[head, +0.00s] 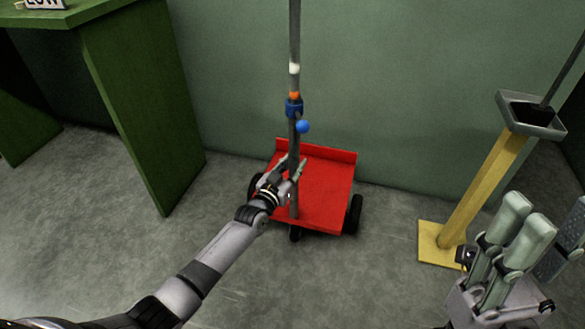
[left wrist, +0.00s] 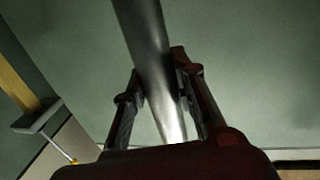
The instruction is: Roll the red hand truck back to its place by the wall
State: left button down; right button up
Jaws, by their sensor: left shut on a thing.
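The red hand truck (head: 325,185) stands on the floor close to the green wall, with a low red lip at its back and black wheels at its sides. A grey upright pole (head: 294,60) rises from its front left part and carries white, orange and blue fittings. My left gripper (head: 290,172) is shut on the pole low down, above the red plate. In the left wrist view the pole (left wrist: 150,60) runs between the two fingers. My right gripper (head: 545,235) is at the lower right, apart from the truck, its fingers spread and empty.
A green table (head: 135,95) stands at the left. A yellow post (head: 480,190) with a square foot and a grey tray (head: 530,115) on top stands at the right, near my right gripper. The concrete floor (head: 350,285) in front of the truck is clear.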

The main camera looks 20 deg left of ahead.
pick_arm(q)
jog(key=shift+w+a+r, duration=0.1)
jog(key=shift+w+r, duration=0.1)
jog(key=shift+r, duration=0.05)
jog(key=c, duration=1.7)
grip_release()
jog(key=shift+o, duration=0.9)
jog(key=shift+w+f, duration=0.15)
jog(key=shift+o, duration=1.1)
jog(key=shift+f, duration=0.1)
jog(key=v, duration=1.2)
